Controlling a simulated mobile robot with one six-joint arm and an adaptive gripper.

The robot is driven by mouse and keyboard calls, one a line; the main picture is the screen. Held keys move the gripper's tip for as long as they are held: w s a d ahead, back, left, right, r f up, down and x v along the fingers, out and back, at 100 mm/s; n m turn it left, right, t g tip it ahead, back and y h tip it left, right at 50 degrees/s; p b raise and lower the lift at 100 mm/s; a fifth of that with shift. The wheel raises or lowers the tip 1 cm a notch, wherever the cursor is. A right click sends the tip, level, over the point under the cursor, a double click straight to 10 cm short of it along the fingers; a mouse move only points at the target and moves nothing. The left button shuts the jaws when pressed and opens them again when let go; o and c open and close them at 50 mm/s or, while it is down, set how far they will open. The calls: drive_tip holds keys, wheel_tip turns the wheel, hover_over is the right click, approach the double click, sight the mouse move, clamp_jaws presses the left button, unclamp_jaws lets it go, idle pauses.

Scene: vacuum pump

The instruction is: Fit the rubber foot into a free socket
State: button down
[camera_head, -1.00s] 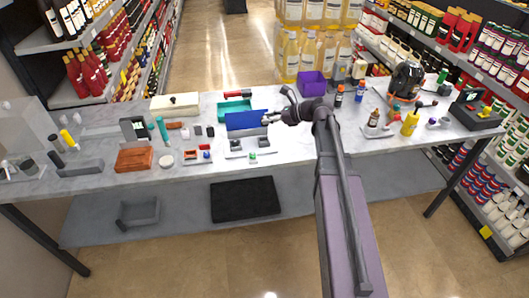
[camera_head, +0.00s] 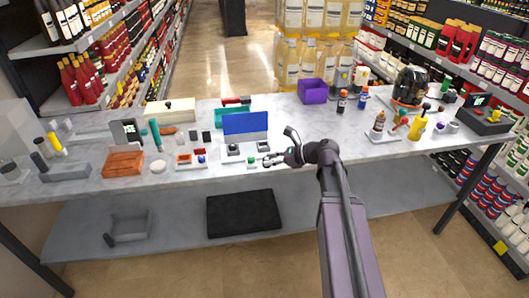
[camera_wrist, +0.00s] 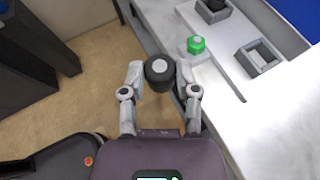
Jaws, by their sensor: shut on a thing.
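The rubber foot (camera_wrist: 158,70) is a dark round piece with a pale centre. In the wrist view my gripper (camera_wrist: 160,80) is shut on it, one finger on each side, over the table's front edge. Two grey square sockets stand on the pale plate beyond: one (camera_wrist: 258,57) looks empty, the other (camera_wrist: 212,8) has something dark in it. The foot is apart from both. In the head view my gripper (camera_head: 272,162) is right of the sockets (camera_head: 234,149) and near the front edge; the foot is too small there to make out.
A green knob (camera_wrist: 196,45) on a pale base stands between the foot and the sockets. A blue panel (camera_head: 246,124) rises behind the sockets. Small red and blue parts lie in a tray (camera_head: 184,161) to the left.

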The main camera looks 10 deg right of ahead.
drive_tip(key=shift+w, duration=0.1)
drive_tip(key=b, duration=0.2)
hover_over(267, 141)
drive_tip(key=s, duration=0.2)
drive_tip(key=shift+s+a+f, duration=0.2)
drive_tip(key=shift+a+f, duration=0.05)
drive_tip(key=shift+f, duration=0.5)
drive_tip(key=shift+f+b, duration=1.55)
drive_tip(key=shift+f, duration=0.2)
drive_tip(key=shift+f, duration=0.2)
drive_tip(key=shift+c, duration=1.8)
unclamp_jaws()
drive_tip(key=shift+r, duration=0.1)
drive_tip(key=shift+r, duration=0.1)
